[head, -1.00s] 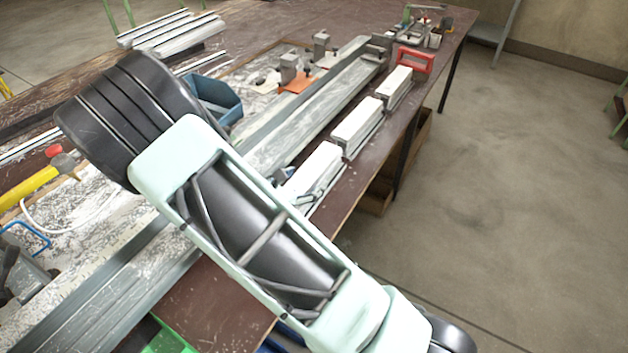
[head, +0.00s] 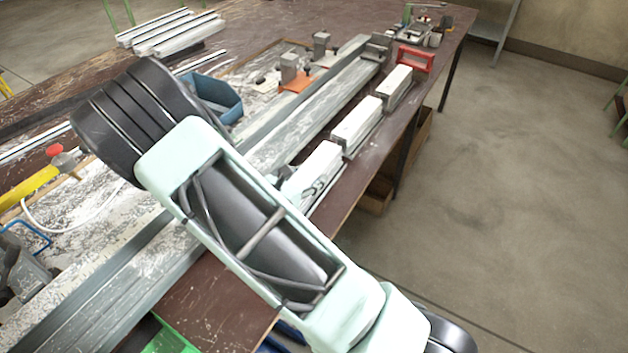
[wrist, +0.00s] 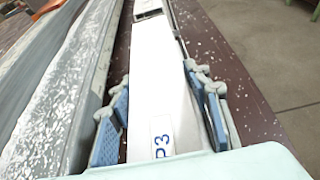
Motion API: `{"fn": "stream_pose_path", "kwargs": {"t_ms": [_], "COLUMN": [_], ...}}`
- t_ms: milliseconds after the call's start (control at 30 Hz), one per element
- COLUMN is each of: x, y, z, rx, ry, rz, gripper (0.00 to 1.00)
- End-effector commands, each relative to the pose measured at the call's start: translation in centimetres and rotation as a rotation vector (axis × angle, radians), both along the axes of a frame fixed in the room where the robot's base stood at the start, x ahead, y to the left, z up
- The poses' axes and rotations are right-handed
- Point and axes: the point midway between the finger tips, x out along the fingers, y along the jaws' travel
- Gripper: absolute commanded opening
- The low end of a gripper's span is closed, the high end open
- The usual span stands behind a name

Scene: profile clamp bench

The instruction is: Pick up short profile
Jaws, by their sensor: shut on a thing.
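The short profile (wrist: 158,85) is a white block with a label reading "P3" in the wrist view. My gripper (wrist: 165,110) has a blue-padded finger on each side of it and is shut on it. In the head view the same white profile (head: 318,165) shows at the front right edge of the bench, partly hidden by my arm. My fingers are mostly hidden in the head view. Whether the profile touches the surface below cannot be told.
Two more white profiles (head: 357,124) (head: 397,84) stand in a row along the bench's right edge. A long grey rail (head: 310,105) runs beside them. A red frame-shaped thing (head: 415,60) and a blue bin (head: 215,97) are further back. Open floor lies right of the bench.

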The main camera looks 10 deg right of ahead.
Motion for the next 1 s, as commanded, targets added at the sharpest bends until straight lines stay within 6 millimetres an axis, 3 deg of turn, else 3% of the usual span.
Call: {"fn": "stream_pose_path", "kwargs": {"t_ms": [367, 600, 1000], "x": [0.1, 0.0, -4.8], "y": [0.0, 0.0, 0.5], "z": [0.8, 3.5, 9.0], "rx": [0.000, 0.003, 0.002], "ry": [-0.003, -0.004, -0.003], "rz": [-0.001, 0.000, 0.002], "gripper": [0.09, 0.09, 0.09]}}
